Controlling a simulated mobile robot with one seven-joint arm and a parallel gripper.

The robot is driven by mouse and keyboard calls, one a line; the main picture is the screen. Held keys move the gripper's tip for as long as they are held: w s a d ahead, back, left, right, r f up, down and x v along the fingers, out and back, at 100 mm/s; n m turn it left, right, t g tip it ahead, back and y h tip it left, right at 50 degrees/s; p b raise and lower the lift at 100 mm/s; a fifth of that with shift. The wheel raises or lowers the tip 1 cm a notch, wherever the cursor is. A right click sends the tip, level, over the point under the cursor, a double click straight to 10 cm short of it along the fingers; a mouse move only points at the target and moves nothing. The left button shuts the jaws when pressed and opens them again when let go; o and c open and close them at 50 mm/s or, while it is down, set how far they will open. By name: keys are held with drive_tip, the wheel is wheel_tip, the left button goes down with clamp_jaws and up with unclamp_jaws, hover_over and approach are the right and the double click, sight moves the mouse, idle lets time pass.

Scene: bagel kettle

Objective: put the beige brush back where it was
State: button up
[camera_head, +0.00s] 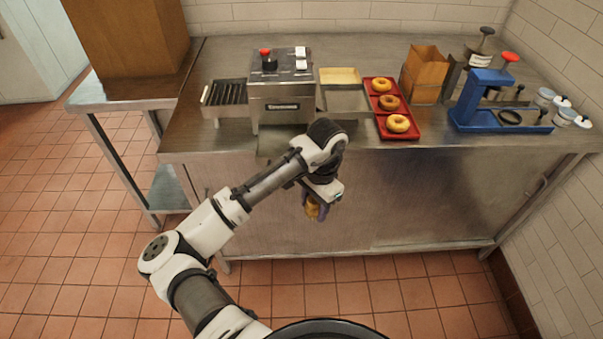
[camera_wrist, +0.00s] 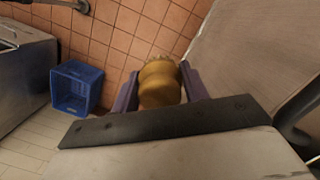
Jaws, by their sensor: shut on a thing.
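My gripper (camera_head: 318,203) hangs in front of the steel counter's front face, below the level of its top. Its purple fingers (camera_wrist: 158,88) are shut on a tan, rounded, waisted thing, which I take to be the beige brush (camera_wrist: 160,84). It also shows small and partly hidden at the fingertips in the head view (camera_head: 312,210). The brush is clear of the counter top (camera_head: 365,150) and above the tiled floor.
On the counter are a steel machine with a red knob (camera_head: 282,88), a dark ribbed rack (camera_head: 229,93), a shallow steel pan (camera_head: 345,103), a red tray (camera_head: 398,132) of bagels, a paper bag (camera_head: 423,75) and a blue press (camera_head: 480,100). A blue crate (camera_wrist: 75,88) stands on the floor.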

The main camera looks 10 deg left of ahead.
drive_tip(key=d+f+n, duration=0.3)
drive_tip(key=f, duration=0.9)
drive_tip(key=d+f+n, duration=0.4)
drive_tip(key=f, duration=0.8)
drive_tip(key=shift+w+d+f+n+h, duration=0.2)
drive_tip(key=shift+d+f+n+h, duration=0.1)
drive_tip(key=shift+h, duration=0.1)
drive_tip(key=shift+a, duration=0.1)
